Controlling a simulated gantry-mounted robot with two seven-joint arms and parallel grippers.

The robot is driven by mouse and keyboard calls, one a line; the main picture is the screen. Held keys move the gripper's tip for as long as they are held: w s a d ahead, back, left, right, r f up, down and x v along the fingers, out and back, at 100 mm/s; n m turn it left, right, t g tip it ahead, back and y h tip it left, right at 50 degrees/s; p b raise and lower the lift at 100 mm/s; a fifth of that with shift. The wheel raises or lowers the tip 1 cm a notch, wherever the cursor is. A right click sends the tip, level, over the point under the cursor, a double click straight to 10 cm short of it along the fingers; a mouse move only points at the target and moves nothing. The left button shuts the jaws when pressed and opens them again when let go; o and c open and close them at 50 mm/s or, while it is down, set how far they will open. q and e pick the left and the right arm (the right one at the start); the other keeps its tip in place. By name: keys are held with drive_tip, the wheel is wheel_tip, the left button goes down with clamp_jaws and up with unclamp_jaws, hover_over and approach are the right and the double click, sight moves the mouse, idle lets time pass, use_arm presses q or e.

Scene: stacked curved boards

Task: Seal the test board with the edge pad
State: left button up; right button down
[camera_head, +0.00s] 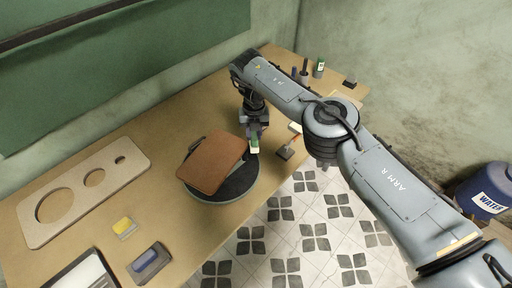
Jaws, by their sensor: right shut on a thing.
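A brown curved board (212,163), likely the test board, lies tilted on a dark round stand (240,181). My right gripper (255,129) points down just beyond the board's right corner. It is shut on a small green and white piece (254,147), which looks close to the board's edge. I cannot tell whether the piece touches the board, or whether it is the edge pad. The gripper's fingers are small and partly hidden. My left gripper is not in view.
A flat-bladed tool (286,151) lies right of the stand.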

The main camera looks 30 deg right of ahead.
drive_tip(key=shift+w+a, duration=0.1)
drive_tip(key=shift+a+r+m+p, duration=0.2)
drive_tip(key=shift+m+p, duration=0.1)
drive_tip(key=shift+p, duration=0.55)
drive_tip(key=m+p, duration=0.1)
drive_tip(key=p, duration=0.2)
drive_tip(key=shift+s+a, duration=0.3)
drive_tip(key=shift+s, duration=0.1)
drive_tip(key=m+p, duration=0.1)
drive_tip(key=a+m+p, duration=0.1)
drive_tip(key=p, duration=0.1)
drive_tip(key=shift+s, duration=0.3)
drive_tip(key=shift+a+f+m+p, duration=0.15)
drive_tip(key=shift+m+p, duration=0.15)
drive_tip(key=shift+p, duration=0.15)
